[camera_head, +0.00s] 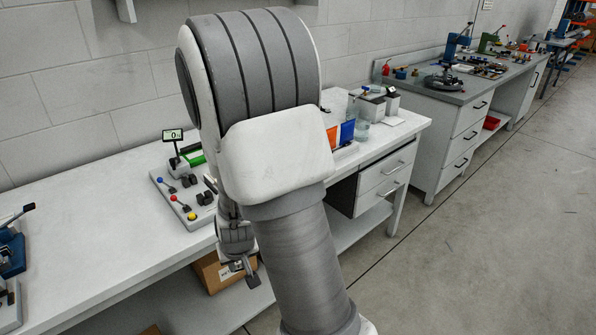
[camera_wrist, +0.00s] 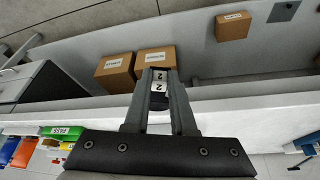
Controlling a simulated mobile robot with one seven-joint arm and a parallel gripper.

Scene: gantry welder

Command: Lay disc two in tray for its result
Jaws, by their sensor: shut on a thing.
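My gripper (camera_wrist: 158,74) is shut on a small dark disc (camera_wrist: 158,99) with white labels marked 2. In the head view my gripper (camera_head: 243,268) hangs in front of the bench's front edge, apart from the bench top; the disc cannot be made out there. A green piece labelled PASS (camera_wrist: 62,131) lies at the lower left of the wrist view, with an orange piece (camera_wrist: 23,152) and a blue piece (camera_wrist: 6,148) beside it. The orange (camera_head: 332,137) and blue (camera_head: 347,132) pieces stand on the bench right of my arm. I cannot tell their full shapes.
The white bench (camera_head: 95,225) has a clear stretch at left. A lever fixture (camera_head: 183,200) with coloured knobs and a small display (camera_head: 173,135) stand behind my gripper. Cardboard boxes (camera_wrist: 115,70) sit on the lower shelf. Drawers (camera_head: 384,175) are at the bench's right end.

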